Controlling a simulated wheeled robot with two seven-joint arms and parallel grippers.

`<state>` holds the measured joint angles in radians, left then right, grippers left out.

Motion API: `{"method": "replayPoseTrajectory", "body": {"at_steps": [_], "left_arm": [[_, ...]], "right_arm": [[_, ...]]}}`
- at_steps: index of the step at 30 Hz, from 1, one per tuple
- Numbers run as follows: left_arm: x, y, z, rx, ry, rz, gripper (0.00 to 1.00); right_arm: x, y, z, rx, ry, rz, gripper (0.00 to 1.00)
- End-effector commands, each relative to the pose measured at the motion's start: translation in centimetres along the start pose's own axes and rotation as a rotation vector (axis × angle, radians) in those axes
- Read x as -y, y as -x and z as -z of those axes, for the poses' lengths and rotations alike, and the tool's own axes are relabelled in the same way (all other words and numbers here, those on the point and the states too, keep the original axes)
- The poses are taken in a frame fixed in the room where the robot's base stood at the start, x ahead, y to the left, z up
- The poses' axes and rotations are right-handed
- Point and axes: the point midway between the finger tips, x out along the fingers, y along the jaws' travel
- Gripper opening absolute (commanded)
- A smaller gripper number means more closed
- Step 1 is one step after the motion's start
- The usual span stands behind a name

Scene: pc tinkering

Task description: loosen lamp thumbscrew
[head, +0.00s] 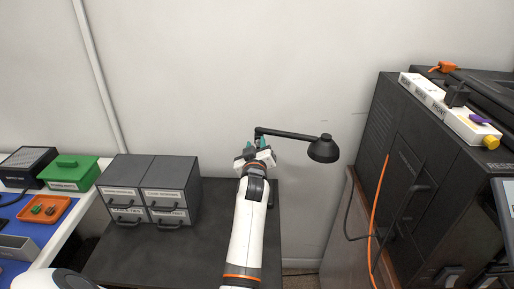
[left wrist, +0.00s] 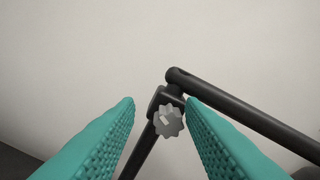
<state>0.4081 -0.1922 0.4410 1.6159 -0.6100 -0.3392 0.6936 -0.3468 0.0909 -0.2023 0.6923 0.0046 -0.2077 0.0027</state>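The black desk lamp has a round shade (head: 323,149) on a thin arm reaching right in the head view. Its grey lobed thumbscrew (left wrist: 168,121) sits at the joint between the lower post and the upper arm (left wrist: 245,115) in the left wrist view. My left gripper (head: 255,146) is at the lamp's joint, with its teal fingers apart. In the left wrist view the thumbscrew shows between the two fingers, nearer the right one, with a gap on the left. I cannot tell how far ahead of the tips it is. The thumbscrew is hidden in the head view. My right gripper is not in view.
A dark drawer unit (head: 153,187) stands on the black tabletop (head: 215,245) left of my left arm. A green box (head: 70,172) and an orange tray (head: 44,209) are further left. A large black case (head: 425,170) with a power strip (head: 450,108) stands right. The wall is behind the lamp.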

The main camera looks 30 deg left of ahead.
Motion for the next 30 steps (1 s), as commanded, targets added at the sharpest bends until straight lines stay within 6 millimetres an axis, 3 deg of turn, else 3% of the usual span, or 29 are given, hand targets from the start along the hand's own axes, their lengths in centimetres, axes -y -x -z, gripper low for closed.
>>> {"method": "replayPoseTrajectory", "body": {"at_steps": [1, 26, 30], "left_arm": [[-0.24, 0.01, 0.64, -0.001, -0.002, 0.001, 0.35], [0.59, 0.08, 1.47, -0.004, -0.002, 0.002, 0.35], [0.55, 0.07, 1.45, -0.004, -0.001, 0.001, 0.13]], "right_arm": [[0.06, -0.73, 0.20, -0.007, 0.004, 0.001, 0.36], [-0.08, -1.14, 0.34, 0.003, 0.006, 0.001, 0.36], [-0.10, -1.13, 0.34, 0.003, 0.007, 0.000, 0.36]]}}
